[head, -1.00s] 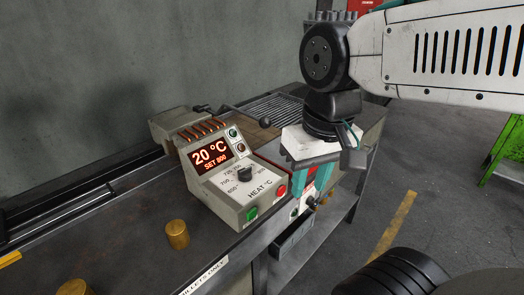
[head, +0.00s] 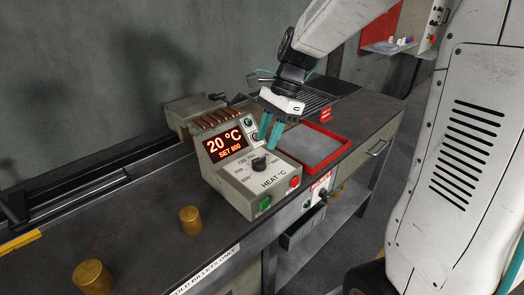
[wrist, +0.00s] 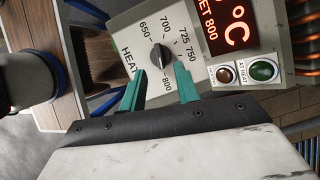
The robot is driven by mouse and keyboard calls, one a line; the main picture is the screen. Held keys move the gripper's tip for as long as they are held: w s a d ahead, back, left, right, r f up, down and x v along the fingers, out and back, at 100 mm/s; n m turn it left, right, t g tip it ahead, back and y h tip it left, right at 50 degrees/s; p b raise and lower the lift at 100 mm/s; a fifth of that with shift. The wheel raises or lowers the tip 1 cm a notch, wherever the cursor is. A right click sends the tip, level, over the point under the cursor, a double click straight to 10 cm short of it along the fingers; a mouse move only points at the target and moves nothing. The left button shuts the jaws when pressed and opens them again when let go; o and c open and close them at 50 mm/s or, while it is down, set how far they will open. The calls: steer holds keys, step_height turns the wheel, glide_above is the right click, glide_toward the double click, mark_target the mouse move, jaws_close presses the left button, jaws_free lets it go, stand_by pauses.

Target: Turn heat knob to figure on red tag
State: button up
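The heat knob (head: 259,164) is a black dial knob on the sloped face of a beige control box (head: 228,185). In the wrist view the knob (wrist: 158,57) sits amid printed figures 650, 700, 725, 750 and 800. The display (head: 226,144) reads 20 °C, SET 800. My gripper (head: 267,140) has teal fingers, is open and empty, and hangs just above and behind the knob. In the wrist view my gripper (wrist: 160,70) has one finger toward each side of the knob, apart from it. A red and white tag (head: 320,185) is on the bench front; its figure is too small to read.
A green button (head: 264,203) and a red button (head: 294,182) are on the box front. A red-rimmed tray (head: 342,150) lies right of the box. Brass billets (head: 190,220) stand at the left. Another small red label (head: 325,115) is behind the tray.

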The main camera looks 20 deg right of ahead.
mark_target(260, 157)
steer(key=x, duration=0.5)
steer(key=shift+c, duration=0.3)
steer(key=shift+d, duration=0.1)
jaws_close()
